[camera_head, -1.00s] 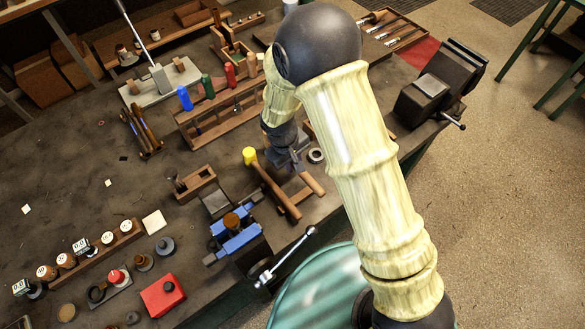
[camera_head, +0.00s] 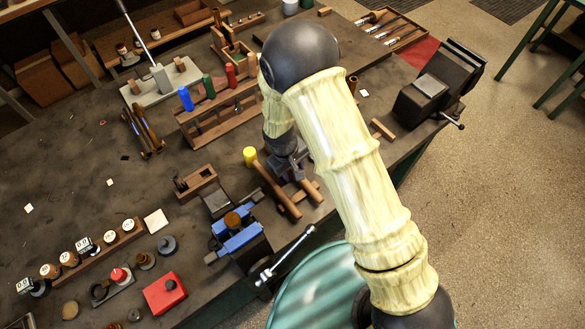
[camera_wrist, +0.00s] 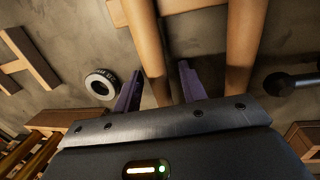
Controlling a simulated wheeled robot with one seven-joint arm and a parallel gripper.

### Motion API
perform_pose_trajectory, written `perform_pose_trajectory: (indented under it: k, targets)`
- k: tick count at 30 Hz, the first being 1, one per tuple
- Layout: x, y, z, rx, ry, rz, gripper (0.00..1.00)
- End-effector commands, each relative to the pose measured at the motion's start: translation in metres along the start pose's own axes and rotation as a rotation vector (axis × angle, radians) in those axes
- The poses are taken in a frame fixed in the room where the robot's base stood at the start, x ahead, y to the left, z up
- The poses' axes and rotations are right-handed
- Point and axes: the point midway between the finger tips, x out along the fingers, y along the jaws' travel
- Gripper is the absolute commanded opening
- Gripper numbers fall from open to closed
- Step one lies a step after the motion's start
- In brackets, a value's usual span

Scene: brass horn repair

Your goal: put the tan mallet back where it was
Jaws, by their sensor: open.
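My gripper (camera_wrist: 160,82) is open, its two purple-grey fingers apart, low over the bench. In the wrist view a brown wooden handle (camera_wrist: 147,42) runs between the fingers, nearer the left one; it seems to be the tan mallet's. I cannot tell whether the fingers touch it. No tan mallet head is clearly visible. A second, thicker handle (camera_wrist: 243,40) lies right of the fingers. A wooden crossbar (camera_wrist: 190,5) spans between the handles. In the head view the yellow-headed mallet (camera_head: 250,156) lies just left of my gripper (camera_head: 288,168), which my arm partly hides.
A blue-jawed vise (camera_head: 236,238) stands in front, and a wooden rack with coloured handles (camera_head: 215,110) behind. A black vise (camera_head: 425,92) sits at the right bench edge. Bare bench (camera_head: 75,165) lies to the left.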

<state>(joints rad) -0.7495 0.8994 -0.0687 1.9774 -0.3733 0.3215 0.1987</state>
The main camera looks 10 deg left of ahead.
Motion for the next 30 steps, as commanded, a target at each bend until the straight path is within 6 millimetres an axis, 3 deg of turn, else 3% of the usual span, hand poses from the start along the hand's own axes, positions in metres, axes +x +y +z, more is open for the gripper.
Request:
perform_pose_trajectory:
  k: [10,24,30]
  targets:
    - [-0.019,0.0,-0.001,0.001,0.004,0.0,0.41]
    - [-0.095,0.0,-0.001,0.001,0.006,0.001,0.41]
    - [-0.117,0.0,0.0,0.0,0.003,0.0,0.41]
